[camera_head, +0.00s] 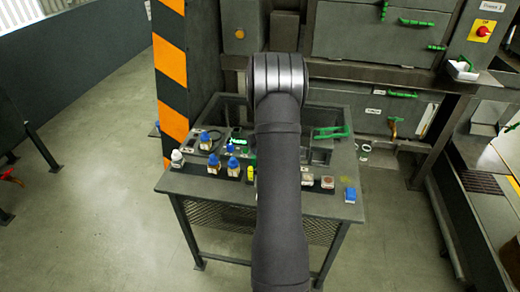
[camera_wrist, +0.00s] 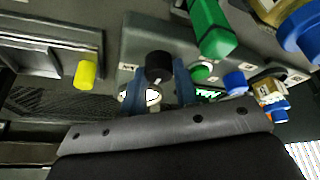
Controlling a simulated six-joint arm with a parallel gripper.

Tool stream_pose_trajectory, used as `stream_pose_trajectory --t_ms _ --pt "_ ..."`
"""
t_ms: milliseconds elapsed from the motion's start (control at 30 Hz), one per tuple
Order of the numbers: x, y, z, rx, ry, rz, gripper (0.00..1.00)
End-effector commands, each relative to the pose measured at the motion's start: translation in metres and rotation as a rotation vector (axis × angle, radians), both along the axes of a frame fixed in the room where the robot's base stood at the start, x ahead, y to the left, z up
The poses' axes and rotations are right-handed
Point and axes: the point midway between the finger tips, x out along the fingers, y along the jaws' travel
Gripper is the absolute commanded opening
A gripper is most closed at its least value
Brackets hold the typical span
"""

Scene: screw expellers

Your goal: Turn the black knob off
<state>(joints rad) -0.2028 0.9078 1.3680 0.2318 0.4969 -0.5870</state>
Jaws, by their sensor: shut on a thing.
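The black knob (camera_wrist: 158,66) shows in the wrist view, on a grey panel block, between the two bluish fingers of my gripper (camera_wrist: 160,72). The fingers are shut on the knob, one at each side. A round white-and-silver part shows below the knob, partly covered by the fingers. Which way the knob points cannot be read. In the head view my arm covers the middle of the table, and both the knob and my gripper are hidden behind it.
Close around the knob in the wrist view are a yellow knob (camera_wrist: 86,71), a green handle (camera_wrist: 211,30) and a blue knob (camera_wrist: 235,82). The grey table (camera_head: 185,183) holds several coloured knobs and bottles. Machine cabinets (camera_head: 370,35) stand behind; open floor lies left.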

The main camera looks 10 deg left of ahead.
Motion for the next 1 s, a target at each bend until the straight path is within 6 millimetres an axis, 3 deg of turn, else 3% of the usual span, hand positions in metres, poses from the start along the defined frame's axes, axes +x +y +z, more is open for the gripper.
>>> stream_pose_trajectory --t_ms 367,1000 --pt "0.0013 -0.0020 0.0004 0.001 -0.001 0.150 0.05" --pt "0.0043 -0.0038 0.0002 0.000 -0.002 0.732 0.05"
